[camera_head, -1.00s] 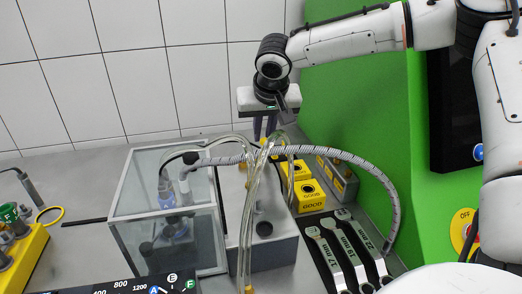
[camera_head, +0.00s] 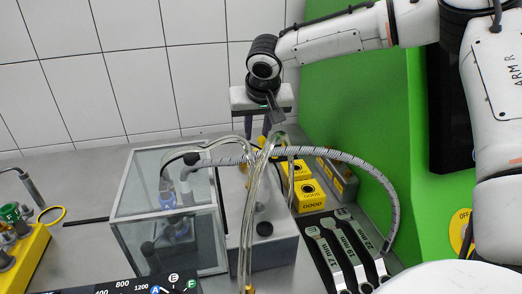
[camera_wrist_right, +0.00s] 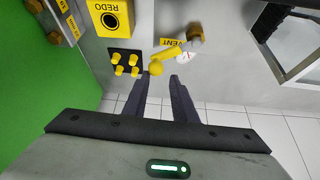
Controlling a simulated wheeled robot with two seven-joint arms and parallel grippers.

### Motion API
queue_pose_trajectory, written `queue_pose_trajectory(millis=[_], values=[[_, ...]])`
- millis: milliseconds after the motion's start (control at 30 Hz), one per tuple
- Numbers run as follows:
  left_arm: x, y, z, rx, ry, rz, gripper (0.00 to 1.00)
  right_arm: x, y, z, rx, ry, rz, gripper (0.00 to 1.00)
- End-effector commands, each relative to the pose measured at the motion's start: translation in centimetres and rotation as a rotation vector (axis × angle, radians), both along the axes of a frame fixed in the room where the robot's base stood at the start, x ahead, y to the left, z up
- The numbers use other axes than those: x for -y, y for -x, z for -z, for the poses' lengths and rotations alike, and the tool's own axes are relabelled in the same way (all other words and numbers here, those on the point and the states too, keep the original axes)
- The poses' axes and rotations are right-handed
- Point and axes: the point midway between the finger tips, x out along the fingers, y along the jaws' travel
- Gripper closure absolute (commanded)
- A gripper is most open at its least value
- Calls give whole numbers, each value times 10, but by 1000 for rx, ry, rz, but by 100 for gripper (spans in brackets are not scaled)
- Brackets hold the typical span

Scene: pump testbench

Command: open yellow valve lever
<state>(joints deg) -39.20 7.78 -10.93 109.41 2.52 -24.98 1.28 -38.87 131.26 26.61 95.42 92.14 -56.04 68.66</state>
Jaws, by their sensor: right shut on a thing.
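The yellow valve lever (camera_wrist_right: 166,54) shows in the right wrist view, next to a yellow label reading VENT, with a round knob at its lower end. My right gripper (camera_wrist_right: 163,77) is shut on the lever at its knob end, with the fingertips close on either side. In the head view my right gripper (camera_head: 259,138) points down behind the clear hoses, and the lever is mostly hidden there by the fingers and hoses. My left gripper is not in view.
Clear hoses (camera_head: 248,215) and a grey ribbed hose (camera_head: 345,157) arch in front of the gripper. A glass tank (camera_head: 165,225) stands left. Yellow boxes (camera_head: 310,195) and several wrenches (camera_head: 345,250) lie right. A green panel (camera_head: 350,110) rises behind them.

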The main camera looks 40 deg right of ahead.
Motion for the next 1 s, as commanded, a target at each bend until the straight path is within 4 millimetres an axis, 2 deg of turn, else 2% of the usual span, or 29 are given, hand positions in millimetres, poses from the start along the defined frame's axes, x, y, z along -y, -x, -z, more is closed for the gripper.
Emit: queue_pose_trajectory(millis=[33, 767, 800, 933, 967, 1000], values=[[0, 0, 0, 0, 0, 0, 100, -7, 1, 3, -3, -15, -8, 84], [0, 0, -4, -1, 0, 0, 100, -11, -6, 1, -2, -17, -9, 81], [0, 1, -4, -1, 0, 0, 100, -11, -6, 1, -2, -17, -9, 65], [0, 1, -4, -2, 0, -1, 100, -10, -6, 1, -3, -15, -7, 43], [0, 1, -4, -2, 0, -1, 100, -10, -6, 1, -3, -14, -7, 39], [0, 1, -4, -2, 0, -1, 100, -9, -6, 1, -2, -13, -5, 39]])
